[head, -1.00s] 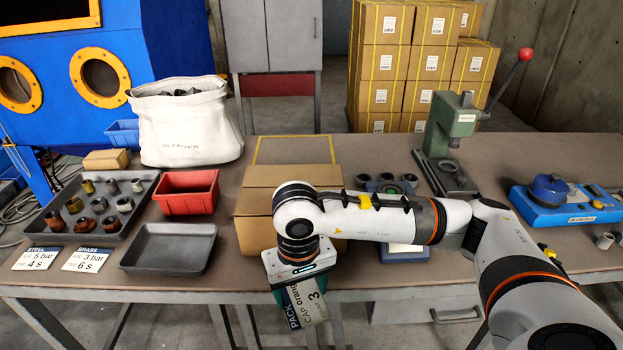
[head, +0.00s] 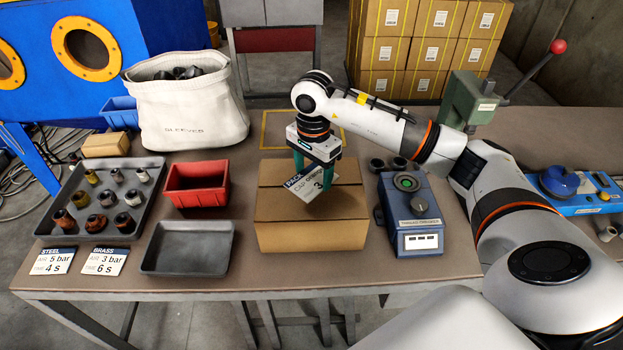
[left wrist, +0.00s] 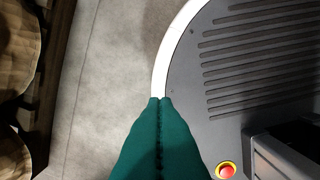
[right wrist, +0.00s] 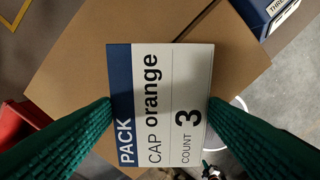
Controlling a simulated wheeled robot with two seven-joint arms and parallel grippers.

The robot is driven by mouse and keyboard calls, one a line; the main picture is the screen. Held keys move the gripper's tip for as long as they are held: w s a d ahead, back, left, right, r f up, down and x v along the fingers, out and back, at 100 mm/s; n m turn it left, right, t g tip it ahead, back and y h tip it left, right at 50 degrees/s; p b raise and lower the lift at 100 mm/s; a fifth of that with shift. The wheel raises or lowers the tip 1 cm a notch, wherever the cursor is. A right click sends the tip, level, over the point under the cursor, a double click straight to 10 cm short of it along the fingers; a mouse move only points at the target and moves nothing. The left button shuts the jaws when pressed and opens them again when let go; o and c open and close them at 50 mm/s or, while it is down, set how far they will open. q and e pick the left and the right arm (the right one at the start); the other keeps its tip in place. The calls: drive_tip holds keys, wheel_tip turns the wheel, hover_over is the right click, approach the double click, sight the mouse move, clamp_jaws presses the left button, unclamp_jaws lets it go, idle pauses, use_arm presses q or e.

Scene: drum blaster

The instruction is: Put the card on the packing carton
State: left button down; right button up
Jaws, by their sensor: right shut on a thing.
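The card (head: 308,186) is white with a dark blue band and reads PACK, CAP orange, COUNT 3. My right gripper (head: 313,178) is shut on it, with a green finger at each side edge, as the right wrist view (right wrist: 160,108) shows. The card is over the top of the brown packing carton (head: 310,236); I cannot tell whether it touches it. The carton's top also fills much of the right wrist view (right wrist: 75,70). My left gripper (left wrist: 160,101) shows only in the left wrist view, its fingers together and empty, away from the table.
A blue-grey thread checker (head: 415,215) stands right of the carton. A grey tray (head: 188,262) and a red bin (head: 197,188) are to its left. A white bag (head: 190,125) stands behind them. A green press (head: 472,103) is at the back right.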

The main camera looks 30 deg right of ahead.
sight(313, 179)
drive_tip(key=shift+f, duration=0.7)
wheel_tip(313, 179, down, 3)
drive_tip(key=shift+p, duration=0.45)
use_arm(q)
drive_tip(key=shift+w+r, duration=0.25)
drive_tip(key=shift+w, duration=0.25)
drive_tip(key=shift+w+r, duration=0.25)
drive_tip(key=shift+w, duration=0.25)
drive_tip(key=shift+a, duration=0.1)
use_arm(e)
drive_tip(key=shift+f, duration=0.1)
drive_tip(key=o, duration=0.9)
use_arm(q)
drive_tip(key=shift+s+a+f, duration=0.1)
drive_tip(key=shift+s+f, duration=0.05)
drive_tip(key=shift+s, duration=0.15)
use_arm(e)
drive_tip(key=shift+o, duration=0.2)
